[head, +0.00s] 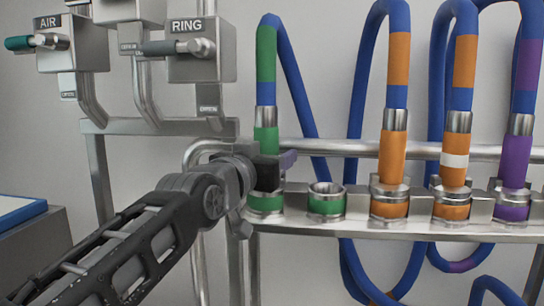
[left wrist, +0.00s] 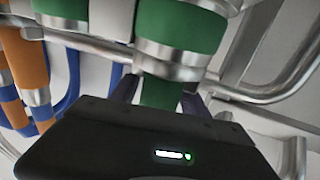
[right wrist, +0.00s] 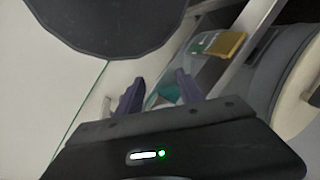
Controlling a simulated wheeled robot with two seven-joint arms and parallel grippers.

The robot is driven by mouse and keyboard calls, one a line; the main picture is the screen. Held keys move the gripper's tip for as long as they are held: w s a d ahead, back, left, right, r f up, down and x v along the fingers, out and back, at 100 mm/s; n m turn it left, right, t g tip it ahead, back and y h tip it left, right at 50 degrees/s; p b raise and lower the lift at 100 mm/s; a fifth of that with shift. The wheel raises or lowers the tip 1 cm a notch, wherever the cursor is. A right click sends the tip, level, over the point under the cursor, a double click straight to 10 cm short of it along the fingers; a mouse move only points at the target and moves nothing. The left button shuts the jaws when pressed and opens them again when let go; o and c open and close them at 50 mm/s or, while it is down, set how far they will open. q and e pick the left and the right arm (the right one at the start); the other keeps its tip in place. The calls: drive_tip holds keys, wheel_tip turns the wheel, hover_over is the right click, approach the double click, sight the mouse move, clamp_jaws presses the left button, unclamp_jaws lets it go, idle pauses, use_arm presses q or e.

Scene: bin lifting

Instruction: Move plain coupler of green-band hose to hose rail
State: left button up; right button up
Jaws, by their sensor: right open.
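The green-band hose (head: 266,55) hangs at the left of the rack, and its plain green coupler (head: 266,137) points down into a green-banded socket (head: 264,205). My left gripper (head: 273,162) is at this coupler and hides part of it. In the left wrist view its two fingers (left wrist: 161,92) stand on either side of the green coupler (left wrist: 158,93); whether they press on it I cannot tell. An empty green socket (head: 326,200) is just to the right. My right gripper (right wrist: 158,78) shows only in the right wrist view, open and empty, away from the hoses.
Orange couplers (head: 392,157), one with a white band (head: 455,160), and a purple coupler (head: 515,160) stand in sockets along the rail (head: 400,228). Boxes marked AIR (head: 78,50) and RING (head: 200,65) stand at upper left. A blue-topped surface (head: 18,211) is at far left.

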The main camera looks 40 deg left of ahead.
use_arm(q)
drive_tip(key=shift+o, duration=1)
drive_tip(key=shift+f, duration=0.1)
drive_tip(key=b+v, duration=0.2)
drive_tip(key=v, duration=0.5)
drive_tip(key=shift+s+d, duration=0.1)
drive_tip(key=shift+s, duration=0.35)
